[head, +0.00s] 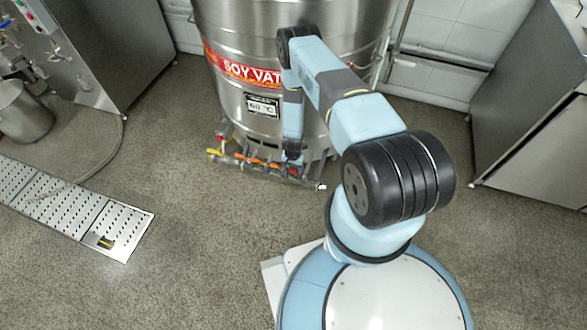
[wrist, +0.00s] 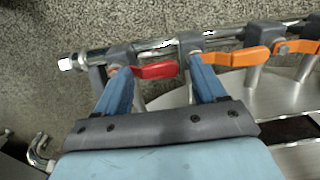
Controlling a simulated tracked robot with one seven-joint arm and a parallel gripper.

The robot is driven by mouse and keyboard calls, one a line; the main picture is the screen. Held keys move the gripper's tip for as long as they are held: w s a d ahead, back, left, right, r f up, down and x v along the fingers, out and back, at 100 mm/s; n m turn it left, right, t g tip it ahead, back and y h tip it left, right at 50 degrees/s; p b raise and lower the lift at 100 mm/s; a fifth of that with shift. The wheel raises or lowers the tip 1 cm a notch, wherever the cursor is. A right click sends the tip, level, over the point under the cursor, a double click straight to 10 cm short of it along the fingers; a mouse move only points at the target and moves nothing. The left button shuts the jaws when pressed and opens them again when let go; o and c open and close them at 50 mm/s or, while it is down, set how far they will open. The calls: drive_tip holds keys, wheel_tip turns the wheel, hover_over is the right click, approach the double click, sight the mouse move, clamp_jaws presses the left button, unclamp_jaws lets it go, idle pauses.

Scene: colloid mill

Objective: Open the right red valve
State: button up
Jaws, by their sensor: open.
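The red valve handle (wrist: 155,71) shows in the wrist view, on a metal pipe near its capped end. It lies roughly along the pipe. My gripper (wrist: 159,68) is open, with one blue finger on each side of the handle. The left finger is close to the valve body and the right finger is near the handle's free tip; I cannot tell whether either touches.
Orange valve handles (wrist: 236,57) sit along the same pipe, just right of my gripper in the wrist view. The steel soy vat (head: 225,35) stands close behind. A yellow handle (head: 215,152) is at the row's left end. A perforated floor grate (head: 75,205) lies left; floor between is clear.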

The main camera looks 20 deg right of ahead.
clamp_jaws()
idle(0.7)
